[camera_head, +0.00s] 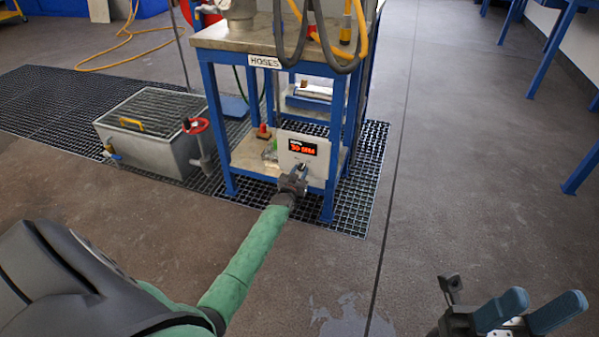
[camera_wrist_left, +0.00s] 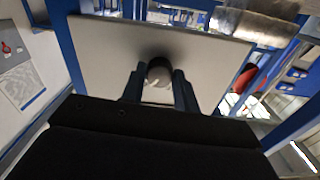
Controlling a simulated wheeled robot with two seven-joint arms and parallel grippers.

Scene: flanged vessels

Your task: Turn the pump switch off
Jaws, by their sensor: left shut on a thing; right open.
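The pump's control box (camera_head: 302,150) is a pale panel with a lit red display, low on the blue-framed stand. In the left wrist view its pale face (camera_wrist_left: 110,50) fills the upper middle. A dark round switch knob (camera_wrist_left: 159,70) sits on that face. My left gripper (camera_head: 296,178) reaches the lower front of the box. In the wrist view its two fingers (camera_wrist_left: 159,84) are shut on the knob, one on each side. The knob's exact turn angle cannot be read. My right gripper (camera_head: 541,304) is open and empty at the lower right, far from the box.
The blue stand (camera_head: 215,125) carries a worktop with hoses hanging over its front right. A grey tank (camera_head: 150,135) with a red valve handle (camera_head: 196,126) is left of it. Floor grating (camera_head: 370,170) runs beneath. The floor to the right is clear.

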